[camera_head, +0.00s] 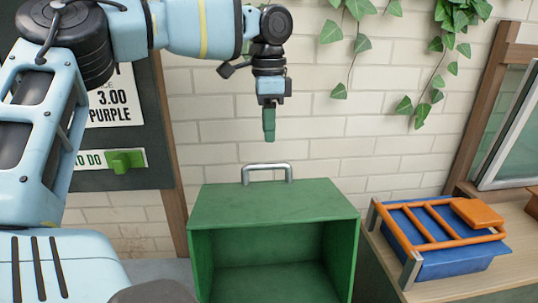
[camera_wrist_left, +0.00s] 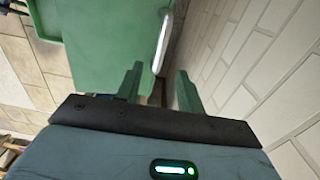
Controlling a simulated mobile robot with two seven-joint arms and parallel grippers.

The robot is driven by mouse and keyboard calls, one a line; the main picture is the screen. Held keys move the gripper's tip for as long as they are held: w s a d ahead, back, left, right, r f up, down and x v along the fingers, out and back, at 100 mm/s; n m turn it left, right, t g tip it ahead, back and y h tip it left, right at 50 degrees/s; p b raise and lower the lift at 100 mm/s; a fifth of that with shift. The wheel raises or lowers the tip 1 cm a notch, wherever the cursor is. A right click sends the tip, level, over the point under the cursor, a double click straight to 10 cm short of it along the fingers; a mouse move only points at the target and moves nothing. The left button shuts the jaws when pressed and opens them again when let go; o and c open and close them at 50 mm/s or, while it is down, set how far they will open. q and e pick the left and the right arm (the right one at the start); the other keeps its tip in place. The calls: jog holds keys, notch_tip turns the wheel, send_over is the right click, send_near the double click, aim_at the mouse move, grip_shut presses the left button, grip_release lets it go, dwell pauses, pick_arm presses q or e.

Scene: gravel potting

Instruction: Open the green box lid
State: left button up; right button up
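The green box (camera_head: 345,270) stands at the lower middle of the head view, with its front side open onto a dark green inside. Its green lid (camera_head: 270,205) lies flat on top, with a metal handle (camera_head: 267,168) along the back edge. My left gripper (camera_head: 269,138) points down just above the handle, apart from it. In the left wrist view, the two fingers (camera_wrist_left: 160,80) are spread with a gap and nothing between them. The handle (camera_wrist_left: 163,40) and the lid (camera_wrist_left: 100,40) show beyond the fingertips. My right gripper is not in view.
A white brick wall (camera_head: 340,110) with hanging vines is behind the box. A blue crate with an orange rack (camera_head: 440,225) sits on a wooden counter (camera_head: 500,270) to the right. A dark board with signs (camera_head: 120,130) is at the left.

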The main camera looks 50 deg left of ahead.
pick_arm(q)
jog(key=shift+f, duration=3.95)
jog(key=shift+c, duration=0.5)
grip_shut()
